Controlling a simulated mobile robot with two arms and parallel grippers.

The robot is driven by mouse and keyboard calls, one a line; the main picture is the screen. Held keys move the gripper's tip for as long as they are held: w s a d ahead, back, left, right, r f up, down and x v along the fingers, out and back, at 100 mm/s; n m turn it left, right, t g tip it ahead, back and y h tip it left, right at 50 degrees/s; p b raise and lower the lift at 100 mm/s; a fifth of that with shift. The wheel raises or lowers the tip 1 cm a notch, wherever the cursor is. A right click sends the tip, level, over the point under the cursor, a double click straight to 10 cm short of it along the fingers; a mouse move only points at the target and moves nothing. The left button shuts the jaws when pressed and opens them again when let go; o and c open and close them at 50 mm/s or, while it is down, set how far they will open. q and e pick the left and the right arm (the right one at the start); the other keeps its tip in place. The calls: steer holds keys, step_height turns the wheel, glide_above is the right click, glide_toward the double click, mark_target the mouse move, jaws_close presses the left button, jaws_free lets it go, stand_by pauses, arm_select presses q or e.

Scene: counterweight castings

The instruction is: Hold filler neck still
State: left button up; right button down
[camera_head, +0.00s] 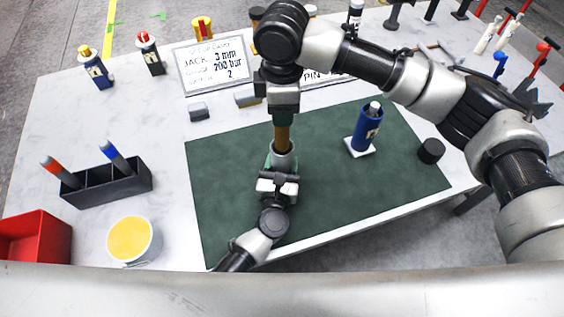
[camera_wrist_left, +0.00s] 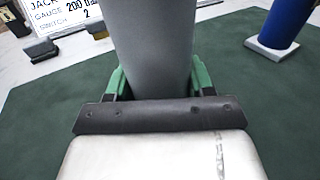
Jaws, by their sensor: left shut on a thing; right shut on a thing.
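The grey cylindrical filler neck (camera_head: 285,160) stands on the dark green mat (camera_head: 225,200) in the head view. My left gripper (camera_head: 282,167) comes from below and is shut around it. In the left wrist view the neck (camera_wrist_left: 148,45) looks like a smooth grey cylinder between the green fingers (camera_wrist_left: 202,78); its top is out of frame. My right gripper (camera_head: 283,112) is directly above, pointing down, shut on a brown-yellow rod-like thing (camera_head: 283,135). Its lower end meets the neck's mouth; I cannot tell how far it goes in.
A blue bottle (camera_head: 364,132) stands on a white square pad right of the neck. A black cylinder (camera_head: 431,151) is near the mat's right edge. A black rack (camera_head: 108,185), yellow-topped tub (camera_head: 130,240) and red bin (camera_head: 35,237) stand left. A sign (camera_head: 215,66) lies behind.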

steer(key=shift+f, duration=4.85)
steer(key=c, duration=0.7)
jaws_free()
steer(key=shift+f, duration=0.1)
steer(key=shift+c, duration=0.2)
step_height(320, 180, up, 12)
steer(key=shift+r, duration=0.1)
step_height(320, 180, up, 6)
glide_above(282, 140)
steer(key=w, duration=0.2)
steer(key=shift+s, duration=0.25)
